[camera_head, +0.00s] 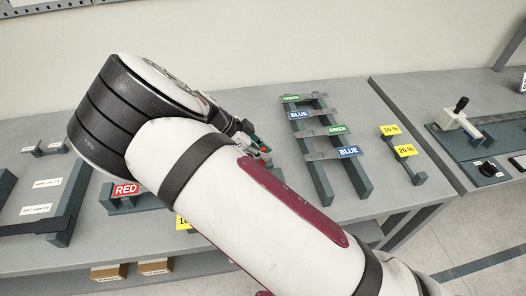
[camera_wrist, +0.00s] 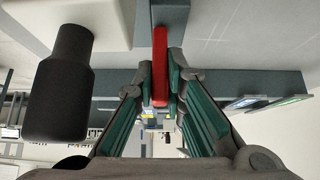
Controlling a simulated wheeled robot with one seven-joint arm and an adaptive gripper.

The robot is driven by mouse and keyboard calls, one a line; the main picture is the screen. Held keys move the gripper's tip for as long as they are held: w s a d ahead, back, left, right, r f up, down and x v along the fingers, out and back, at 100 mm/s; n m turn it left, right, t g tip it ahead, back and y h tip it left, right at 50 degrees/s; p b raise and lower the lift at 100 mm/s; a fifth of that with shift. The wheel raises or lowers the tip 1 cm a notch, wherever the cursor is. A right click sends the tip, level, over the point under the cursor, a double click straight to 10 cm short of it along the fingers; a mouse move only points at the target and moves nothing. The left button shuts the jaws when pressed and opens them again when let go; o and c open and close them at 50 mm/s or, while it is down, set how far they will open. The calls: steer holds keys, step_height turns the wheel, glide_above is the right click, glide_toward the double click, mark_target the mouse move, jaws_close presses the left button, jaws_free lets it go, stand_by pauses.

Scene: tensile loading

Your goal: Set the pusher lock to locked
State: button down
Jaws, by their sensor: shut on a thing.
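My gripper (camera_head: 256,146) is partly hidden behind my own arm in the head view, over the table left of the specimen rack. In the wrist view, my gripper (camera_wrist: 160,95) has its two teal-padded fingers shut on a narrow red lever (camera_wrist: 160,50), likely the pusher lock. A trace of red also shows between the fingers in the head view. Beside the lever in the wrist view, a black knob (camera_wrist: 62,85) sits by a white block (camera_wrist: 60,18). Whether the lock is set to locked cannot be told.
The rack (camera_head: 317,165) with green and blue labels stands just right of my gripper. A small holder (camera_head: 402,160) with yellow tags is further right. A second table (camera_head: 480,170) carries a white block with a black handle (camera_head: 460,104). A red-labelled piece (camera_head: 126,190) lies left of my arm.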

mark_target(262, 148)
stand_by(0.3)
steer(key=c, duration=1.6)
jaws_free()
steer(key=shift+c, duration=0.2)
step_height(262, 148, up, 10)
steer(key=shift+f, duration=0.1)
